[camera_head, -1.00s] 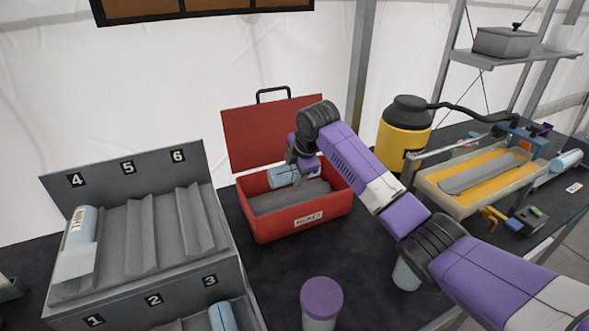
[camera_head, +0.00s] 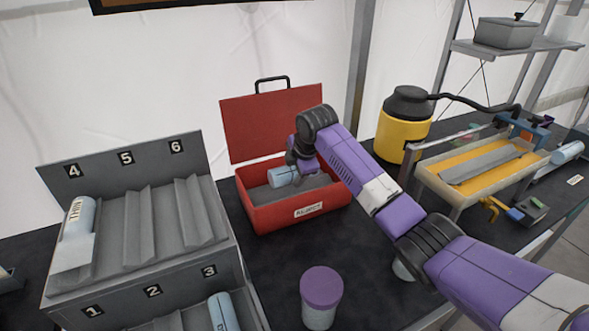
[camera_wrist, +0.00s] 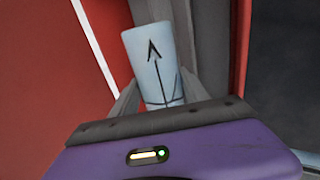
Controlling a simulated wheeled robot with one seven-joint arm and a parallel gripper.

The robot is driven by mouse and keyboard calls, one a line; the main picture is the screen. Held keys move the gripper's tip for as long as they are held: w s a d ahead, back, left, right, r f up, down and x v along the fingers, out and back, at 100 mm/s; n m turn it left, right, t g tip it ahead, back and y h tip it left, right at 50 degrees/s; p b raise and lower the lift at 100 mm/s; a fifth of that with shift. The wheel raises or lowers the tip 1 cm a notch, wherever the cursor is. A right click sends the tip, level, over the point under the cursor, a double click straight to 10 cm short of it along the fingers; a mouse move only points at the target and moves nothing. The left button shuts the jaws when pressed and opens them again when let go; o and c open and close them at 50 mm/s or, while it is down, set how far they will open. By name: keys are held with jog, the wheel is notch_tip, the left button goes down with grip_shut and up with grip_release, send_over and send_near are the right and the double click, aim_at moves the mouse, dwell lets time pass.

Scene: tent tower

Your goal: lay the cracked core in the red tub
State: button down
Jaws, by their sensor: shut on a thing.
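The red tub (camera_head: 262,218) stands open on the dark table, with its lid raised at the back and a REJECT label on its front. My gripper (camera_head: 298,172) reaches down into the tub and is shut on a light blue core (camera_head: 282,177). In the wrist view the core (camera_wrist: 148,52) lies between the fingers and carries a dark arrow-like line along its length. The core is inside the tub's walls, close over the grey liner. I cannot tell whether it touches the liner. My gripper hides part of the core.
A grey numbered rack (camera_head: 150,270) stands at the left, with a core (camera_head: 78,218) in slot 4 and another (camera_head: 222,312) near slot 3. A purple-lidded jar (camera_head: 321,290) stands in front of the tub. A yellow canister (camera_head: 400,130) and a tray (camera_head: 480,170) are at the right.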

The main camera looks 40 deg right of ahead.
jog(key=shift+f+b, duration=0.9)
jog(key=shift+f, duration=0.95)
jog(key=shift+s+a+f, duration=0.1)
jog(key=shift+s+f, duration=0.05)
jog(key=shift+f, duration=0.7)
jog(key=shift+c, duration=2.3)
grip_release()
jog(key=shift+s, duration=0.1)
jog(key=w+d+b+v, duration=0.1)
jog(key=v, duration=0.7)
jog(key=shift+a+r, duration=0.4)
jog(key=shift+r, duration=0.35)
jog(key=shift+s, duration=0.1)
